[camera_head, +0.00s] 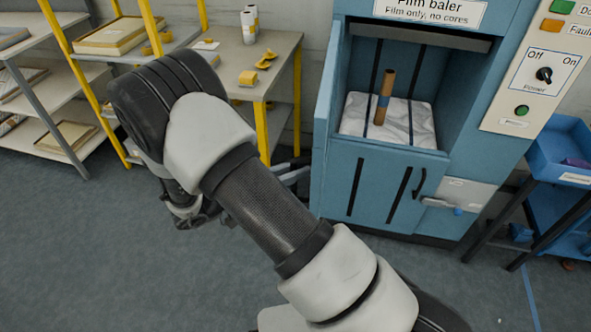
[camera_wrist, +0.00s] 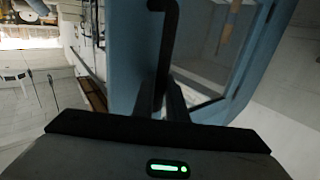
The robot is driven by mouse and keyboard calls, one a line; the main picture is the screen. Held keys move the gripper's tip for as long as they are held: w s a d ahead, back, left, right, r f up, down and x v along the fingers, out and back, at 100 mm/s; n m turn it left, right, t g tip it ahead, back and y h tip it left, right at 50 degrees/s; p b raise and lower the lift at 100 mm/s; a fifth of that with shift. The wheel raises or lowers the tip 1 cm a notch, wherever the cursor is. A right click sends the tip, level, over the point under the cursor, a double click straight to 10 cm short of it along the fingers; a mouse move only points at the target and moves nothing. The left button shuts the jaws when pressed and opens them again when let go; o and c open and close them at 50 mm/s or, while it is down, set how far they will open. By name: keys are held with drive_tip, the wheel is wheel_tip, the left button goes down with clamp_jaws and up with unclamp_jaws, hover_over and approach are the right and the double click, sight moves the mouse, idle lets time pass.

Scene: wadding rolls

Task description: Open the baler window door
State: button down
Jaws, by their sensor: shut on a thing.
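The blue film baler (camera_head: 375,185) stands right of centre in the head view. Its upper opening is uncovered, and its window door (camera_head: 323,125) stands swung out at the left side, seen nearly edge-on. In the wrist view the window door (camera_wrist: 128,55) fills the middle, with a blue frame around a glass pane (camera_wrist: 205,50). A black bar handle (camera_wrist: 169,40) runs down its near side. My gripper (camera_wrist: 172,100) is shut on this handle. In the head view my gripper is mostly hidden behind my arm.
The lower door (camera_head: 375,180) is closed with a latch. Shelves (camera_head: 60,120) and a table (camera_head: 225,60) stand left. A blue cart (camera_head: 560,190) stands right. The front floor is clear.

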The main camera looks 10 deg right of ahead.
drive_tip(key=shift+s+a+f, duration=0.1)
drive_tip(key=shift+s+f, duration=0.05)
drive_tip(key=shift+s, duration=0.1)
drive_tip(key=c, duration=1.8)
unclamp_jaws()
drive_tip(key=shift+a, duration=0.1)
drive_tip(key=shift+o, duration=0.2)
drive_tip(key=v, duration=1.7)
drive_tip(key=shift+a, duration=0.1)
